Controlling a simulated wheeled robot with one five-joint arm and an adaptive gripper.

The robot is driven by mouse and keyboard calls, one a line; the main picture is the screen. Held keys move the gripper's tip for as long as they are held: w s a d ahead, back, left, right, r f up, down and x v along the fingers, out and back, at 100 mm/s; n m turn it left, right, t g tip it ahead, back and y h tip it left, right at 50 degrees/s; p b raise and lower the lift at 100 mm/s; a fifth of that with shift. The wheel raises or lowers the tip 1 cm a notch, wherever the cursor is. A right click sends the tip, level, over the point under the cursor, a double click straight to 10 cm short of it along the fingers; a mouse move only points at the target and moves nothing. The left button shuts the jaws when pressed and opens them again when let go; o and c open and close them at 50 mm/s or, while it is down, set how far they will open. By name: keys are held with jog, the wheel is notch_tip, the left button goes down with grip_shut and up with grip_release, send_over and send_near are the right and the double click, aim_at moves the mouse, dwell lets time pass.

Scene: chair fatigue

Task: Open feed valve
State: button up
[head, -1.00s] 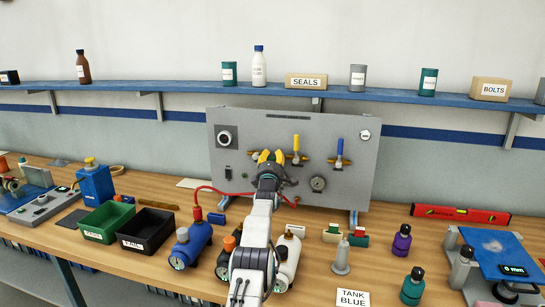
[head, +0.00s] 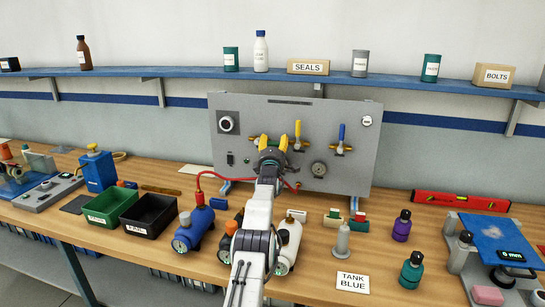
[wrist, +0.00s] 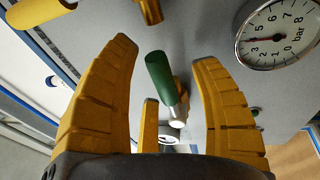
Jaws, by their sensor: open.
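A grey upright panel (head: 235,170) stands at the back of the bench. It carries a yellow-handled valve (head: 297,133), a blue-handled valve (head: 341,133) and a round gauge (head: 319,169). My gripper (head: 270,143) is at the panel, left of the yellow handle, and hides what lies behind it. In the wrist view my gripper (wrist: 165,55) is open, and a green handle (wrist: 158,75) shows between its fingers, apart from both. No label names the feed valve. The gauge (wrist: 277,34) is at the upper right there, with a yellow handle (wrist: 38,11) at the upper left.
A red hose (head: 205,176) runs from a blue tank (head: 195,228) toward the panel behind my arm. A white tank (head: 290,240) stands right of my arm. Green (head: 110,207) and black (head: 150,215) bins are at left. A red level (head: 460,202) lies at right.

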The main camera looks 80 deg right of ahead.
jog(key=shift+a, duration=0.15)
jog(key=v, duration=1.1)
jog(key=shift+a, duration=0.3)
dwell(0.4)
jog(key=shift+f, duration=0.15)
dwell(0.6)
